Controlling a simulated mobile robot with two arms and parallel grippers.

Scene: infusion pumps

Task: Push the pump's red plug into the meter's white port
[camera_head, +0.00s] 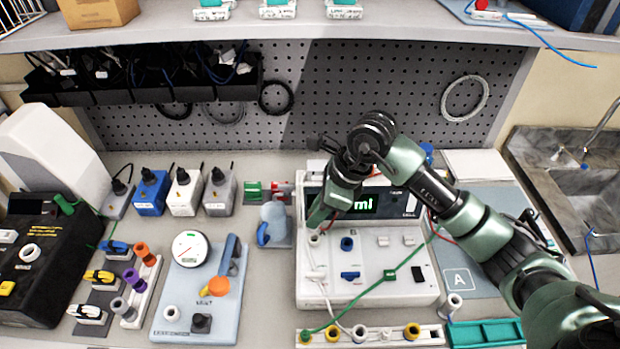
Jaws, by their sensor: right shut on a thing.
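The white meter (372,293) stands right of centre, with a lit green display (365,204) partly covered by my right arm. Its white port (314,240) is at the upper left of its front panel, beside a blue port (347,243). My right gripper (317,222) points down just above the white port. It is shut on what appears to be the red plug, which the fingers almost wholly hide. A thin red lead (436,226) shows beside my right arm. I cannot tell whether the plug touches the port. My left gripper is out of view.
Blue, green and white plugs sit on the meter's lower panel, with green and white leads trailing forward. A port strip (385,336) lies in front. A sink (570,190) is at right.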

